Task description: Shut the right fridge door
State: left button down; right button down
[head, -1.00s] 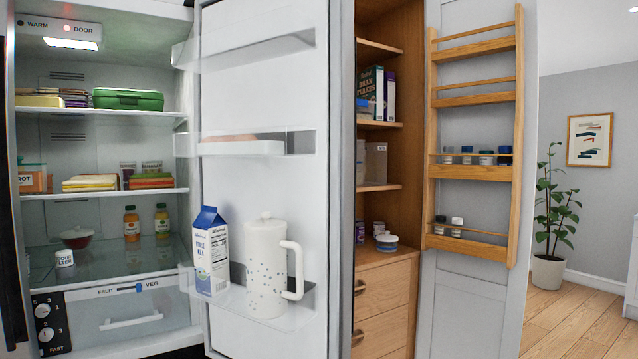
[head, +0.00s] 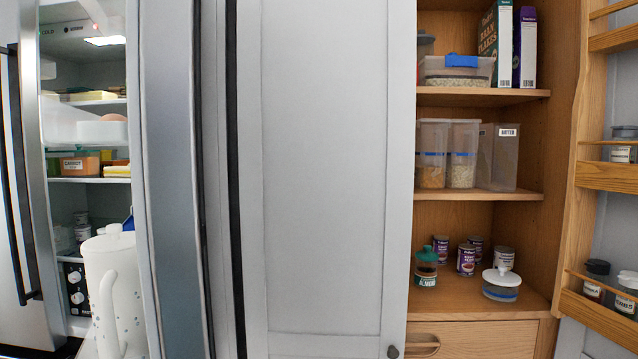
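The right fridge door (head: 172,180) stands open. I see it nearly edge-on in the head view, as a tall grey strip left of the middle. Neither of my grippers is in view.
A steel fridge door (head: 28,290) with a dark upright handle is at the far left. A grey panel door (head: 320,180) fills the middle. To its right is an open wooden pantry (head: 480,195), with a door rack (head: 605,175) at the right edge.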

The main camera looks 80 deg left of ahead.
aim_at(158, 37)
jog(key=i, duration=0.95)
jog(key=u, duration=3.95)
jog(key=i, duration=1)
jog(key=z, duration=0.05)
